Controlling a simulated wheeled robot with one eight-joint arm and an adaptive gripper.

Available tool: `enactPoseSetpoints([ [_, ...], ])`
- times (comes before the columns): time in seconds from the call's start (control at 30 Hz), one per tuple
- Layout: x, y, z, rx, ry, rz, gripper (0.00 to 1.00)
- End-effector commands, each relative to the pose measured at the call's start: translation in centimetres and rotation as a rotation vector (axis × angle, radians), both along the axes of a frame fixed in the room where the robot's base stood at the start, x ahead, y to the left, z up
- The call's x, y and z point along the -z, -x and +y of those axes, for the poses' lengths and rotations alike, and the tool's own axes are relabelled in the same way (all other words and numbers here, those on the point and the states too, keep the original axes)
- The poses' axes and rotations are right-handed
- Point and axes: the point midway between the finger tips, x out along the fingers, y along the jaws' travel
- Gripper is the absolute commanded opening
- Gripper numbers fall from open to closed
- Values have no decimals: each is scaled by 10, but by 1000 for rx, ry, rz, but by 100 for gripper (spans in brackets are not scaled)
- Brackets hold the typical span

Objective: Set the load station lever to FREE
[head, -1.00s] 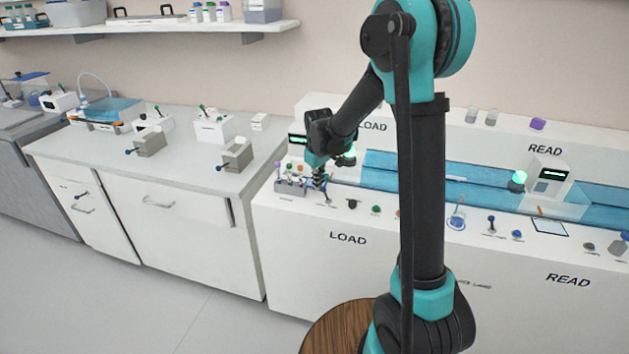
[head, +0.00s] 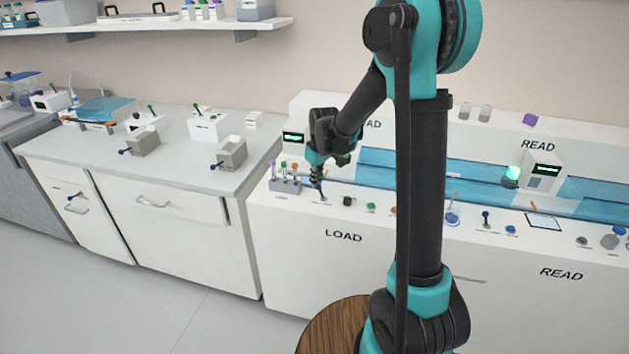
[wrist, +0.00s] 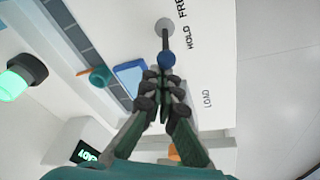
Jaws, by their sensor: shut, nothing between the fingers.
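The load station lever has a grey round base (wrist: 165,27) and a blue knob (wrist: 166,59) in the wrist view. The words HOLD and FREE (wrist: 182,14) are printed beside it; the knob lies nearer HOLD, but I cannot tell the setting surely. My gripper (wrist: 165,90) is shut and empty, with its fingertips right at the knob. I cannot tell whether they touch it. In the head view my gripper (head: 316,180) points down at the load station's front ledge, with the small lever (head: 322,196) just below it.
A rack of colored-cap tubes (head: 285,185) stands just left of my gripper. A dark knob (head: 347,201) and a green one (head: 371,207) lie to its right. The blue track (head: 375,165) runs behind. A green-lit lamp (wrist: 22,78) shows in the wrist view.

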Motion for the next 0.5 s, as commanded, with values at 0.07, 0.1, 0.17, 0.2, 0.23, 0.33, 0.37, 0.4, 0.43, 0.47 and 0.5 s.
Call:
enactPoseSetpoints([
  [0.07, 0, 1, -2, 1, -14, -3, 0],
  [0.1, -1, 1, -2, 2, -22, -7, 0],
  [0.17, -1, 1, -4, 3, -38, -12, 0],
  [0.2, -1, 2, -5, 3, -53, -17, 0],
  [0.23, -2, 2, -6, 3, -63, -20, 0],
  [0.33, -3, 3, -11, 5, -113, -37, 0],
  [0.37, -4, 4, -12, 5, -130, -43, 0],
  [0.4, -4, 4, -14, 5, -157, -51, 0],
  [0.43, -4, 5, -16, 7, -179, -58, 0],
  [0.47, -5, 5, -18, 6, -202, -66, 0],
  [0.5, -5, 6, -21, 8, -234, -77, 0],
])
